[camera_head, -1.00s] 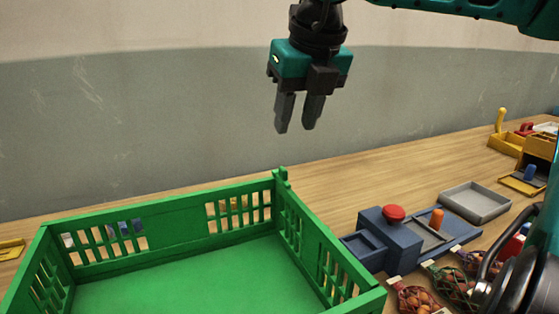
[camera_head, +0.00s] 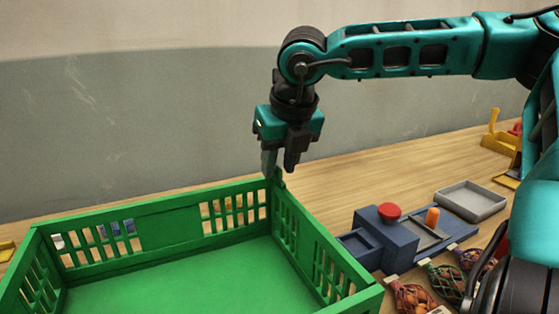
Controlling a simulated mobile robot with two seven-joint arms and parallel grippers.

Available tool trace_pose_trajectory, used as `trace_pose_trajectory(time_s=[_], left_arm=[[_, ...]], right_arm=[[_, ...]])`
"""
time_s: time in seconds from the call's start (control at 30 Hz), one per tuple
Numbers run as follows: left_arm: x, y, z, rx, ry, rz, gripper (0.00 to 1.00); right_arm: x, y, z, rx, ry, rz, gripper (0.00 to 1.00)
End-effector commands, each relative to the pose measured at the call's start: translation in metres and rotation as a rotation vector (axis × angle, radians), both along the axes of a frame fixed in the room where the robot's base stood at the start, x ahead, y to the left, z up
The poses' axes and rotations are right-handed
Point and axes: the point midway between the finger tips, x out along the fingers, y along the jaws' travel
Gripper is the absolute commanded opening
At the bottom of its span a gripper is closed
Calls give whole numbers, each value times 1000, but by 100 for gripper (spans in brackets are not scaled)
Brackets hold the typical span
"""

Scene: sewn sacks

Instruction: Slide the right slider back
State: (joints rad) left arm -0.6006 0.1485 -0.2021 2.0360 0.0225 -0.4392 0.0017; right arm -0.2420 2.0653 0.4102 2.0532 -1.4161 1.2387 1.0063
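My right gripper (camera_head: 280,163) points down beside the back right corner of the green crate, its fingers slightly apart with nothing between them. A blue device (camera_head: 396,247) with a red button (camera_head: 389,212) stands on the table to the right of the crate. An upright orange knob (camera_head: 432,217) stands in the grey track on its right side, well away from the gripper. A yellow fixture (camera_head: 501,143) at the far right is partly hidden by my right arm. I cannot tell which of these is the right slider. My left gripper is out of view.
The green crate (camera_head: 170,222) fills the front left. A grey tray (camera_head: 470,200) lies behind the blue device. Net sacks (camera_head: 412,297) with round contents lie at the front right. The table behind the crate's right end is clear.

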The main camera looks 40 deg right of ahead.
Motion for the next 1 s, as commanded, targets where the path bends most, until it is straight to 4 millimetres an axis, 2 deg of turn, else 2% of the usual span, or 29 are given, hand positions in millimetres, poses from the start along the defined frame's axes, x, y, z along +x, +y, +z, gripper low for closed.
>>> trace_pose_trajectory(time_s=[0.03,0.33,1.0], left_arm=[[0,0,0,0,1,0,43],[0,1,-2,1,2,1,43],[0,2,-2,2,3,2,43]], right_arm=[[0,0,0,0,0,0,28],[0,0,0,0,0,0,0],[0,0,1,0,0,0,0]])
